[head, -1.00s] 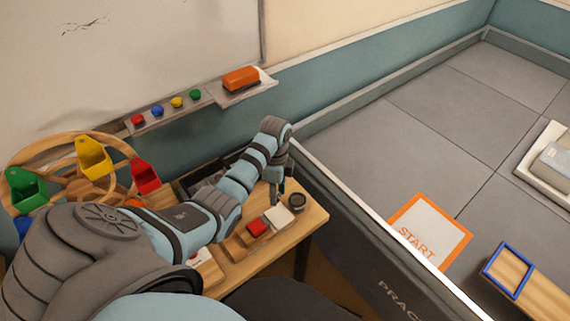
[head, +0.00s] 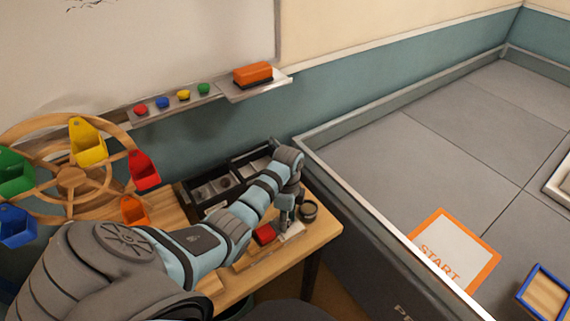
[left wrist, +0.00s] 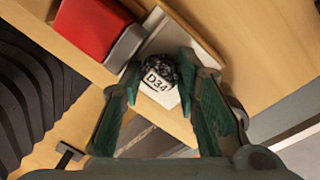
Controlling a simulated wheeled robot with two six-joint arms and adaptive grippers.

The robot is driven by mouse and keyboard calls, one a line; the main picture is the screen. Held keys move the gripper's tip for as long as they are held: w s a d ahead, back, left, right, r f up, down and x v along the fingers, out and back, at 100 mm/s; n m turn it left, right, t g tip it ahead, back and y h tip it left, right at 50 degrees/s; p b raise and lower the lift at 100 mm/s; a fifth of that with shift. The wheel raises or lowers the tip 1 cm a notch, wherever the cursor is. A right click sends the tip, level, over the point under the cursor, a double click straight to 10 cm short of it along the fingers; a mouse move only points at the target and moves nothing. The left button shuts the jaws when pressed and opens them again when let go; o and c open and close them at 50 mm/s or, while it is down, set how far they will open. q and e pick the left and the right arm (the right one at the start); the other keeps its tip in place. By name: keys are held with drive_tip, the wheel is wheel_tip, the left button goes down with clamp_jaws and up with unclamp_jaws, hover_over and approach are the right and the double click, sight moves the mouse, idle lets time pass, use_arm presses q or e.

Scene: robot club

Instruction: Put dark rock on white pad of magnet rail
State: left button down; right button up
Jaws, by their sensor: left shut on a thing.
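The dark rock (left wrist: 161,70) is a small speckled lump with a white D34 label, between the fingertips of my left gripper (left wrist: 160,76) in the left wrist view. The gripper is shut on it. The rock is over the white pad (left wrist: 170,40); whether it touches the pad I cannot tell. In the head view my left gripper (head: 286,220) points down at the white pad (head: 293,231), and the rock is hidden. The wooden magnet rail (head: 250,256) carries a red block (head: 264,234), also in the left wrist view (left wrist: 90,28), beside the pad. My right gripper is not in view.
Black compartment trays (head: 213,190) lie behind my forearm. A wooden wheel with coloured buckets (head: 72,178) stands at the left. The arena wall (head: 350,215) runs along the table's right side.

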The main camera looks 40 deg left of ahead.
use_arm(q)
drive_tip(key=c, duration=1.2)
unclamp_jaws()
drive_tip(key=shift+f, duration=0.1)
wheel_tip(320, 180, up, 12)
drive_tip(key=w+p, duration=0.1)
drive_tip(key=p, duration=0.3)
drive_tip(key=shift+a+r, duration=0.2)
drive_tip(key=shift+a, duration=0.05)
drive_tip(key=shift+w, duration=0.1)
